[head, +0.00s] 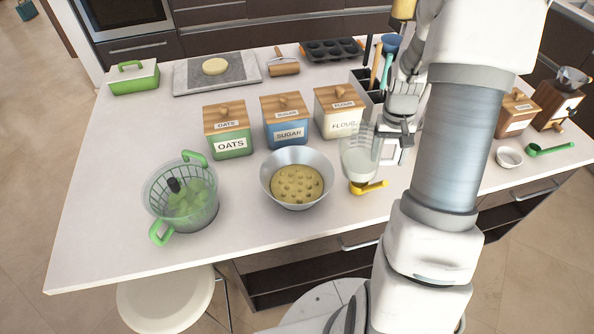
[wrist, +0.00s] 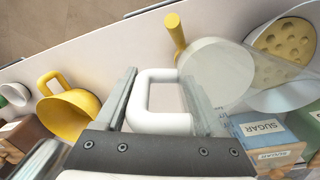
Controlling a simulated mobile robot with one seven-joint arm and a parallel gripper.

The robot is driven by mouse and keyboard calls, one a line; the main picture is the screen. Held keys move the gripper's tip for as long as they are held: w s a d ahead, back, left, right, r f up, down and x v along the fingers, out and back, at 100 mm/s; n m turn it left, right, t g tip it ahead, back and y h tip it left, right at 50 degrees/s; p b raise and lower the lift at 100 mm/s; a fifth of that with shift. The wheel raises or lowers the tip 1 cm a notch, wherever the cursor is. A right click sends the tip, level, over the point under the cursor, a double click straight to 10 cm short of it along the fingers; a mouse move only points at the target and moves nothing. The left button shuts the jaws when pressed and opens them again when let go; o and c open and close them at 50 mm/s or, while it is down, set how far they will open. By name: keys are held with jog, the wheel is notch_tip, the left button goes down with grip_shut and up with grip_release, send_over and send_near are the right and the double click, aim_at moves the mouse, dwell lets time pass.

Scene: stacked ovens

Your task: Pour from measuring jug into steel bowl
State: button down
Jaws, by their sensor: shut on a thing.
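The clear measuring jug (head: 358,157) holds something white and stands about upright, just right of the steel bowl. Its white handle (wrist: 158,118) lies between my fingers in the wrist view. My gripper (head: 402,130) is shut on this handle; it also shows in the wrist view (wrist: 158,90). I cannot tell whether the jug's base touches the counter. The steel bowl (head: 270,192) sits on the counter with a yellow, dimpled mass inside. Its rim also shows at the upper right of the wrist view (wrist: 284,99).
A green colander (head: 166,212) stands left of the bowl. Oats (head: 230,144), sugar (head: 288,133) and flour (head: 331,124) boxes stand behind it. A yellow scoop (head: 373,187) lies by the jug's base. The counter's front strip (head: 250,235) is clear.

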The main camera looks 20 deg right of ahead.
aim_at(393, 142)
dwell(0.6)
jog(key=shift+r+p, duration=1.65)
jog(key=shift+r, duration=0.85)
